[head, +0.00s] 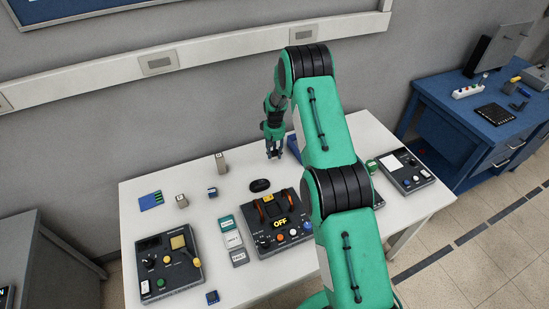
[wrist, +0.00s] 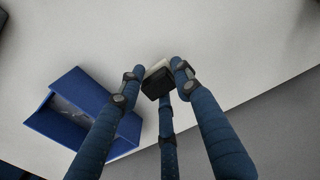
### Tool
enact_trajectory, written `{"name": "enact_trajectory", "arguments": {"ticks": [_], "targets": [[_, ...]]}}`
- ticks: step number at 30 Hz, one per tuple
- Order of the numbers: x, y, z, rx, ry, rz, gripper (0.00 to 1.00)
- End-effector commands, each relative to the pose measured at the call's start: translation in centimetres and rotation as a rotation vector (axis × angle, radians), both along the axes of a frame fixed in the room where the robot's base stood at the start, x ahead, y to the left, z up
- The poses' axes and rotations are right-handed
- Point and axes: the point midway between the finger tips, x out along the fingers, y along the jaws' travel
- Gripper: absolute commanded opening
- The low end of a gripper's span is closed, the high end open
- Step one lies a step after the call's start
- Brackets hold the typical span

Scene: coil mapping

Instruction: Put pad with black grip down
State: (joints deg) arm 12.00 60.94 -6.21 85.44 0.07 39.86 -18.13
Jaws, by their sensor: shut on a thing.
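My gripper (head: 274,154) hangs over the back part of the white table, pointing down. In the wrist view its fingers close around a small pad with a black grip (wrist: 156,86), and a pale edge of the pad shows behind the black part. In the head view the pad is too small and too covered by the fingers to make out. The white table (wrist: 235,60) lies below the pad. I cannot tell whether the pad touches the table.
An open blue box (wrist: 62,88) lies beside the fingers. The grey wall (head: 130,115) is behind the table. Bare table surrounds my gripper on its left.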

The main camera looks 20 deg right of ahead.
Motion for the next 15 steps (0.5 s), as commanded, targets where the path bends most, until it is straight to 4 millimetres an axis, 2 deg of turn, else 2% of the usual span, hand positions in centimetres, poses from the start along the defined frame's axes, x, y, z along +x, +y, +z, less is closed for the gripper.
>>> {"name": "enact_trajectory", "arguments": {"ticks": [9, 15], "targets": [[-0.1, 0.0, -2.6, 0.001, 0.002, 0.0, 0.11], [-0.1, 0.0, -3.4, 0.0, 0.0, 0.0, 0.11]]}}
